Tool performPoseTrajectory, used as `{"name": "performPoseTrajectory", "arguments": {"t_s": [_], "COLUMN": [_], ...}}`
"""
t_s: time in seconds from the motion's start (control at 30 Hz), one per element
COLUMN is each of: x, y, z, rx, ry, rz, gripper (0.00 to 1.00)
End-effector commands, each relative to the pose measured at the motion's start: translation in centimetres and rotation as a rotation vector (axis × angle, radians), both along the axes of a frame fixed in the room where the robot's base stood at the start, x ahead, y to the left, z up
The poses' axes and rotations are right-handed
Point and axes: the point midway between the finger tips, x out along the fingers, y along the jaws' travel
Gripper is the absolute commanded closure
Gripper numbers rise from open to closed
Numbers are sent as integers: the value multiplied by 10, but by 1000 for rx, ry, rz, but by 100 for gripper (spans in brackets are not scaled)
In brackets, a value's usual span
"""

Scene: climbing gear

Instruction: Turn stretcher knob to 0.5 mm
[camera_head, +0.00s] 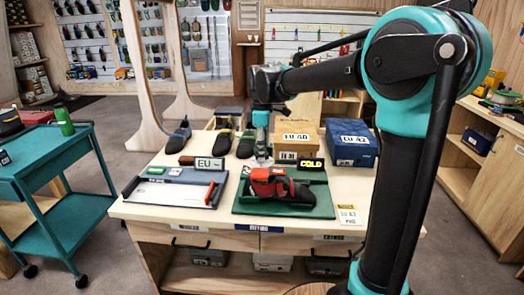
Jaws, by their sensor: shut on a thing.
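The stretcher with a red and black climbing shoe (272,183) sits on a dark green base (315,207) at the front right of the workbench. My gripper (262,157) points down at the back end of the shoe. Its fingers are shut, and they seem to close on the stretcher knob, which is hidden between them. The knob's scale and its reading in millimetres are too small to tell in the head view.
A measuring board (172,190) with an EU sign (209,164) lies to the left. Several shoes stand behind. A teal cart (42,157) is at far left.

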Motion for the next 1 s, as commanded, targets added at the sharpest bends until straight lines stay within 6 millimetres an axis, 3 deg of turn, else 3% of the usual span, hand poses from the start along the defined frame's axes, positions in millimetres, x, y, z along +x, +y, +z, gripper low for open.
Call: {"name": "performPoseTrajectory", "arguments": {"t_s": [0.6,1.0], "x": [0,0], "y": [0,0], "z": [0,0], "rx": [0,0], "ry": [0,0], "rz": [-553,-748], "gripper": [89,89]}}
